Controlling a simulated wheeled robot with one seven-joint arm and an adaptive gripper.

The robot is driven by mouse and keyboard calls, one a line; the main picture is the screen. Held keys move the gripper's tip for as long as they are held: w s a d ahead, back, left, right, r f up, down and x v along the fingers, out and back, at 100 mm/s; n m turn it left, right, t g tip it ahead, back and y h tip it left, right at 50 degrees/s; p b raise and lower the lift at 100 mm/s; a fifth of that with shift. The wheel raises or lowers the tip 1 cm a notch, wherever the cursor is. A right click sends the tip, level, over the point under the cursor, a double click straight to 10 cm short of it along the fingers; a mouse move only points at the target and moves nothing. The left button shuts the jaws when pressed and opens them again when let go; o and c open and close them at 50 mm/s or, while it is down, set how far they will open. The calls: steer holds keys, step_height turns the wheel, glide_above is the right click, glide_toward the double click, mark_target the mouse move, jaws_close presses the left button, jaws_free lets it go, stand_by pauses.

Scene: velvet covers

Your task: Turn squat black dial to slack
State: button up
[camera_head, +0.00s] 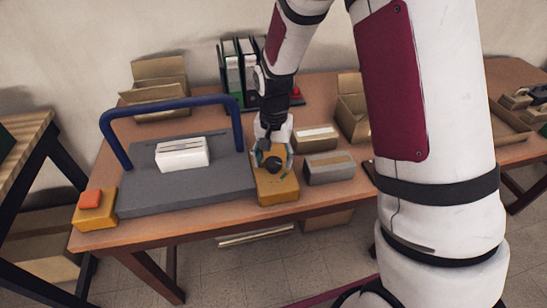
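The squat black dial (273,164) sits on top of a yellow box (277,189) near the front edge of the table. My gripper (272,160) reaches down from above, with its fingers on either side of the dial. The fingers look spread around it; whether they touch it is too small to tell. A small green mark (285,177) shows on the box's top, in front of the dial. My gripper partly hides the dial, and I cannot read its setting.
A grey platform (140,196) with a blue hoop (170,103) and a white box (182,153) stands left. A yellow box with an orange button (90,199) is at the left corner. Small cartons (329,168) stand close on the right. Binders (237,66) are behind.

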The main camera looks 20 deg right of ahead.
steer(key=c, duration=1.1)
steer(key=shift+o, duration=0.2)
